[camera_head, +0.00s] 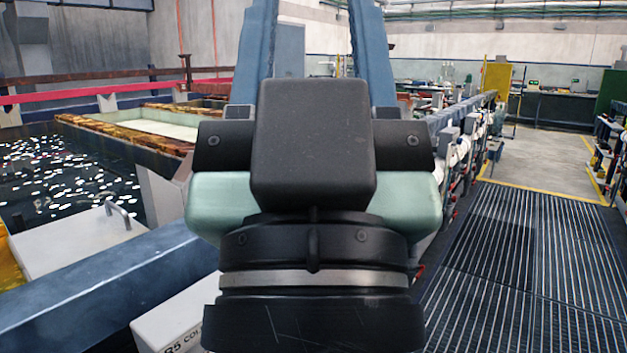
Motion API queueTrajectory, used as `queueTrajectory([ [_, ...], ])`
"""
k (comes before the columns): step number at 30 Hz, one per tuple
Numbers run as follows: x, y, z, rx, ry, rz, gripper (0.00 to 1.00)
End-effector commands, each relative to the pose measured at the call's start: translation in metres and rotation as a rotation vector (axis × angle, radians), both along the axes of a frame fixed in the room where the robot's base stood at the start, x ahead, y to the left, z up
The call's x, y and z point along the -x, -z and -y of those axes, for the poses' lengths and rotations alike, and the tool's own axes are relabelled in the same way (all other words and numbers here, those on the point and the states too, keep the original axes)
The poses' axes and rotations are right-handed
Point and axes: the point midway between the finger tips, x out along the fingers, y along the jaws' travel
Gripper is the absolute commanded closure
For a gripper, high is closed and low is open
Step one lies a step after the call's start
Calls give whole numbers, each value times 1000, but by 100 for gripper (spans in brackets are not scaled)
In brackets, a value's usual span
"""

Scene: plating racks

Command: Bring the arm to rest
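My own arm (312,140) fills the middle of the head camera view. It shows as a black block in front of a pale green body, above a black ring with a silver band. No gripper fingers can be made out. I cannot see whether my gripper holds anything.
A dark ribbed walkway (530,260) lies open on the right, beside a line of rails and pipes (470,140). A blue beam (110,275) and a pale lid with a handle (75,240) are at left. A tank of dark liquid (60,180) lies beyond. Blue uprights (255,50) rise behind my arm.

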Motion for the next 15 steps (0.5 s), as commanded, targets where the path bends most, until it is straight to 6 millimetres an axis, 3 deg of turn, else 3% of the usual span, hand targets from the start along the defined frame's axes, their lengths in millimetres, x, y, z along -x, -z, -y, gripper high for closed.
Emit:
queueTrajectory([
  [1,0,-32,0,0,0,-1,52],
  [15,-1,-170,-1,0,-1,-2,52],
])
